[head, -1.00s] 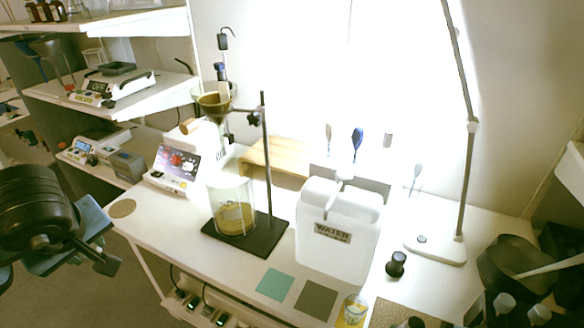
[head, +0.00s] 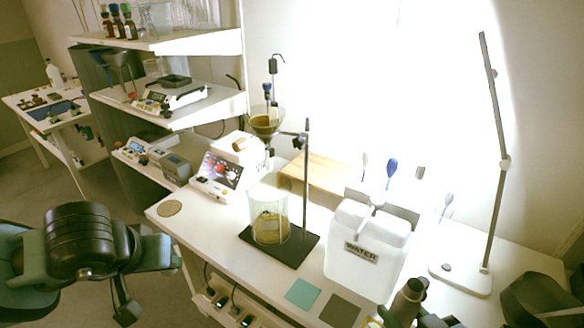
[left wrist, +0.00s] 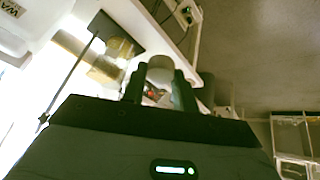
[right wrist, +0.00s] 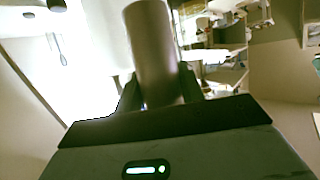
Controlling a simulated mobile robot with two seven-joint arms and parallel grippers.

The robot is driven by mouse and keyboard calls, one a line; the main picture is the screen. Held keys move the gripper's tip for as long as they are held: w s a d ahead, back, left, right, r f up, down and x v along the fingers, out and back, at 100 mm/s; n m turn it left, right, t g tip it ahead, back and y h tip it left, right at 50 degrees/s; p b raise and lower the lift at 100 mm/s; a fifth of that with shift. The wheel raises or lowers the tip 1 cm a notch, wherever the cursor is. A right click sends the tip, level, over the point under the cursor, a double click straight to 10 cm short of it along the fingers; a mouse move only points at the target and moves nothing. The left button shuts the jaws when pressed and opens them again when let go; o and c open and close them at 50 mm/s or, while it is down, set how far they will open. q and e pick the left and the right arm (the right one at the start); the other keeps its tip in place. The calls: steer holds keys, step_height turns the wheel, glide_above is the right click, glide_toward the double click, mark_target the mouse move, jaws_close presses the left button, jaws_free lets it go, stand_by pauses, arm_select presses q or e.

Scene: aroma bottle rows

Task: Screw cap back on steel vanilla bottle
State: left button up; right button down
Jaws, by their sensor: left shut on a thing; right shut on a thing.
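The steel bottle, a brownish-grey cylinder (right wrist: 152,40), stands up between the fingers of my right gripper (right wrist: 158,92) in the right wrist view. That gripper is shut on it. In the head view the bottle (head: 408,298) shows at the lower right, tilted, in front of the bench; its label cannot be read. My left gripper (left wrist: 160,88) is shut on a small pale rounded piece (left wrist: 160,68), which looks like the cap. In the head view my left arm is at the lower left, and the cap cannot be made out there. Cap and bottle are well apart.
A white water container (head: 345,265) stands on the bench behind the steel bottle. A black-based stand (head: 262,248) with a glass cylinder (head: 258,222) is left of it. A teal square (head: 302,293) and a grey square (head: 340,311) lie at the bench front.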

mark_target(418, 304)
steer(key=shift+w+d+r+m+h, duration=0.1)
steer(key=shift+d+r+m+h, duration=0.2)
steer(key=shift+r+m+h, duration=0.25)
steer(key=shift+w+d+r+m+h, duration=0.1)
steer(key=shift+d+r+m+h, duration=0.25)
steer(key=shift+r+h, duration=0.25)
arm_select(q)
steer(key=shift+s+d+r+m+h+p, duration=0.35)
steer(key=shift+s+d+r+m+h, duration=0.15)
steer(key=shift+s+d+m, duration=0.3)
arm_select(e)
steer(key=shift+s+d+r+m+h, duration=0.15)
steer(key=shift+d+r+m+h, duration=0.2)
steer(key=shift+d+m+h, duration=0.25)
arm_select(q)
steer(key=shift+a, duration=0.15)
arm_select(e)
steer(key=shift+a, duration=0.15)
steer(key=w+a+n+g+y, duration=0.1)
steer(key=w+a+n+y, duration=0.1)
steer(key=a, duration=0.3)
steer(key=w+a+n+g+y, duration=0.1)
steer(key=w+a+n+y, duration=0.1)
steer(key=a, duration=0.3)
steer(key=w+a+r+n+y, duration=0.1)
steer(key=w+a+n+y, duration=0.1)
steer(key=a+n+y, duration=0.2)
steer(key=shift+a+g+y, duration=0.35)
steer(key=shift+a+g, duration=0.05)
steer(key=shift+a, duration=0.45)
